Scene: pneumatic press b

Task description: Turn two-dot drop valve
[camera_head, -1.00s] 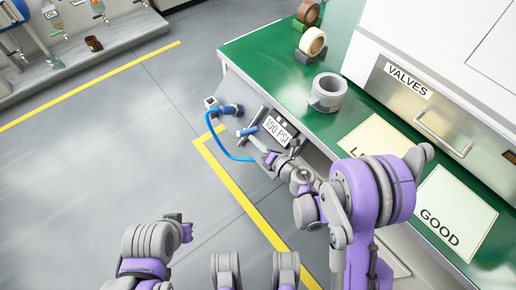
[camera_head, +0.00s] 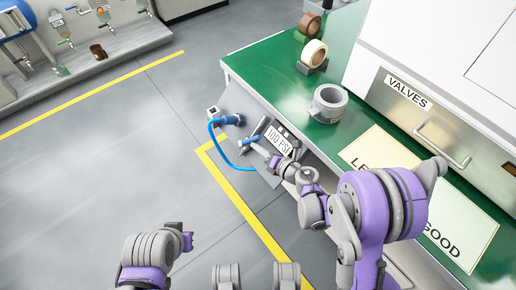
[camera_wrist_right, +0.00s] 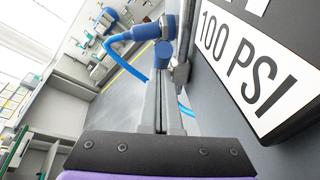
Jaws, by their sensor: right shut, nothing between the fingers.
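A grey panel (camera_head: 238,104) on the side of the green bench carries a white "100 PSI" sign (camera_head: 279,141), a blue fitting with a curved blue hose (camera_head: 217,146), and a blue-ended handle (camera_head: 250,140) by a metal bar. No two-dot mark can be made out on any of these. My right gripper (camera_head: 273,160) is shut and empty beside the sign. In the right wrist view its fingers (camera_wrist_right: 161,90) point at the blue round end (camera_wrist_right: 162,54) of the handle; I cannot tell whether they touch.
The green bench (camera_head: 265,65) holds tape rolls (camera_head: 329,99) and pale mats. A drawer marked "VALVES" (camera_head: 423,117) stands at right. At back left, a grey shelf (camera_head: 130,42) has several small taps and containers. Grey floor with yellow lines is clear at left.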

